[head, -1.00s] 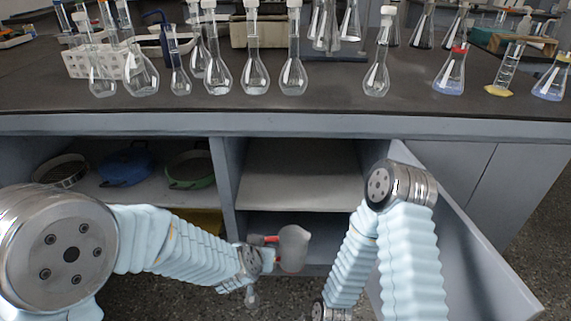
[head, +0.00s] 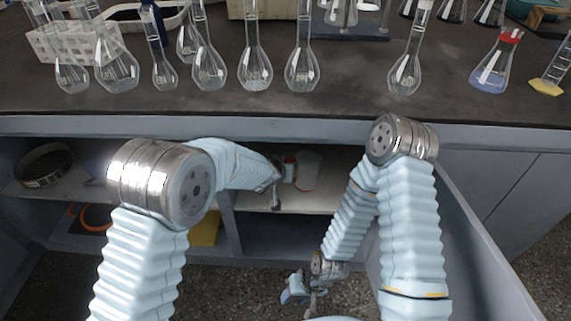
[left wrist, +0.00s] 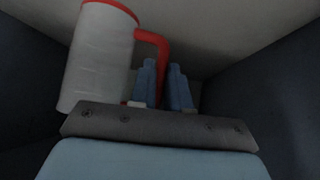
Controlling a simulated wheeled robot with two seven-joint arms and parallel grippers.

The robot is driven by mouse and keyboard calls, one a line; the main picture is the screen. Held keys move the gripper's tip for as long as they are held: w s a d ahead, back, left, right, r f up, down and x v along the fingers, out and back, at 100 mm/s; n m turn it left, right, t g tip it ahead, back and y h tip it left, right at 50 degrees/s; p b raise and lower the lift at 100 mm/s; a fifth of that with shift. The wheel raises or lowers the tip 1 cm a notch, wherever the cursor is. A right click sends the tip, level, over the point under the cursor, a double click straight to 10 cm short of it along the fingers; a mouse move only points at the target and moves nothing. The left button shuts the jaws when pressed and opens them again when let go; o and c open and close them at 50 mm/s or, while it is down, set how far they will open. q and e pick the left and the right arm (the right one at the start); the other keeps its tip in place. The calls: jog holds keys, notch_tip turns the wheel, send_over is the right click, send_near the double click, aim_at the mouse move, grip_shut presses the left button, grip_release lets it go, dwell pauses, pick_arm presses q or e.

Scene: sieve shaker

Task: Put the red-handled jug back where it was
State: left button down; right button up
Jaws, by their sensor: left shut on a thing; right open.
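The red-handled jug (head: 307,172) is a pale, translucent jug inside the upper middle compartment of the cabinet, above its shelf (head: 248,199). My left gripper (head: 284,169) is shut on its red handle, to the left of the jug body in the head view. In the left wrist view the jug (left wrist: 97,62) is close to upright with a red rim, and the gripper fingers (left wrist: 163,88) are at the lower part of the handle. I cannot tell whether the jug's base touches the shelf. My right gripper (head: 298,292) is open and empty, low in front of the cabinet.
The compartment's side walls stand close on both sides. An open cabinet door (head: 465,245) is at the right. A round sieve (head: 44,165) sits in the left compartment. Glass flasks (head: 255,65) stand on the dark bench top (head: 340,105) above.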

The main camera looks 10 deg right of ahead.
pick_arm(q)
jog(key=w, duration=0.1)
jog(key=w+d, duration=0.1)
jog(key=shift+w+d+f+p, duration=0.3)
jog(key=shift+w+p, duration=0.1)
jog(key=shift+f, duration=0.45)
jog(key=shift+f, duration=0.1)
jog(key=c, duration=1.1)
grip_release()
